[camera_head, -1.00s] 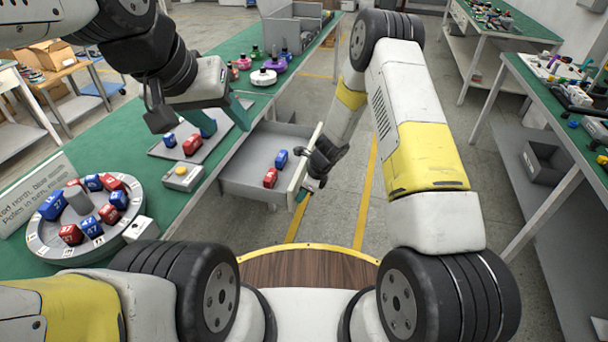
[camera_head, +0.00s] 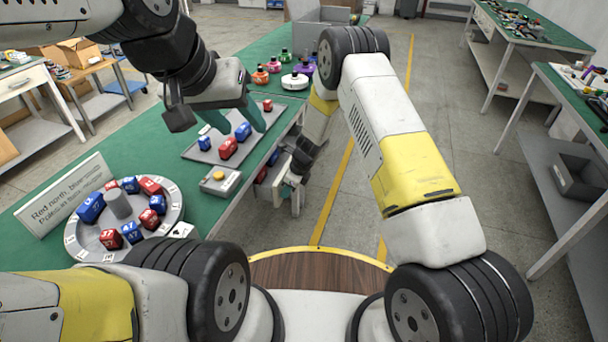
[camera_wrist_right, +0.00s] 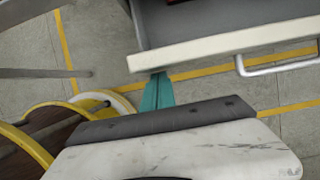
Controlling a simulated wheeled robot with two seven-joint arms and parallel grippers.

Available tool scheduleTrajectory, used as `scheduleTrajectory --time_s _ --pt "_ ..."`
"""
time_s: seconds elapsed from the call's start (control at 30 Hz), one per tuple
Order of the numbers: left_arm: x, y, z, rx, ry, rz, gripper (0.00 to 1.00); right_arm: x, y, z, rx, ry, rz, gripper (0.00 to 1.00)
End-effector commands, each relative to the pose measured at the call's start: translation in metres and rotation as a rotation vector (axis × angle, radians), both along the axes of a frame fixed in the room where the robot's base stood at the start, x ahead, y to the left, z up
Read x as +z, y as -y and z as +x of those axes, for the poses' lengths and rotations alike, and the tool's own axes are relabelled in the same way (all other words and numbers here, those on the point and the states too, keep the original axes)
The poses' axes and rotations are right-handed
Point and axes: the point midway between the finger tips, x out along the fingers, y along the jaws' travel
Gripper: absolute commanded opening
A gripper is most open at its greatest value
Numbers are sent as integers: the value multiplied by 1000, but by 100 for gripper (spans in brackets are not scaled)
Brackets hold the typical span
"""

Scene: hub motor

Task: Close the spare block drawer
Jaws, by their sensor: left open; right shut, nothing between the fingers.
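The spare block drawer (camera_head: 296,199) sits under the right edge of the green bench and sticks out a short way. A blue block (camera_head: 274,156) and a red block (camera_head: 262,175) show inside it. In the right wrist view the pale drawer front (camera_wrist_right: 215,45) carries a metal handle (camera_wrist_right: 277,66). My right gripper (camera_head: 289,187) is shut and empty at the drawer front; its teal fingertips (camera_wrist_right: 157,90) are close to the front's lower edge, and contact is unclear. My left gripper (camera_head: 240,126) is open above the tray on the bench.
The grey tray (camera_head: 205,155) holds red and blue blocks. A yellow-button box (camera_head: 219,180), a round dial with blocks (camera_head: 85,245) and a sign (camera_head: 62,195) stand on the bench (camera_head: 150,150). Floor right of the drawer (camera_head: 345,220) is clear.

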Motion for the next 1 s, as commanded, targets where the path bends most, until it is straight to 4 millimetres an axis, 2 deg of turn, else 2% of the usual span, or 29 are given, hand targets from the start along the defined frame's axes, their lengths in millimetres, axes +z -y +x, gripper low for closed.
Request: scheduleTrajectory --time_s 0.03,0.1,0.4,0.63,1.0 --pt "0 0 0 0 0 0 49 0 -14 2 8 2 -1 0" --pt "0 0 0 0 0 0 49 0 -29 6 8 3 -1 0" --pt "0 0 0 0 0 0 49 -1 -74 19 4 1 0 0" --pt "0 0 0 0 0 0 49 0 -87 23 1 1 1 0" --pt "0 0 0 0 0 0 49 2 -93 24 1 4 7 0"
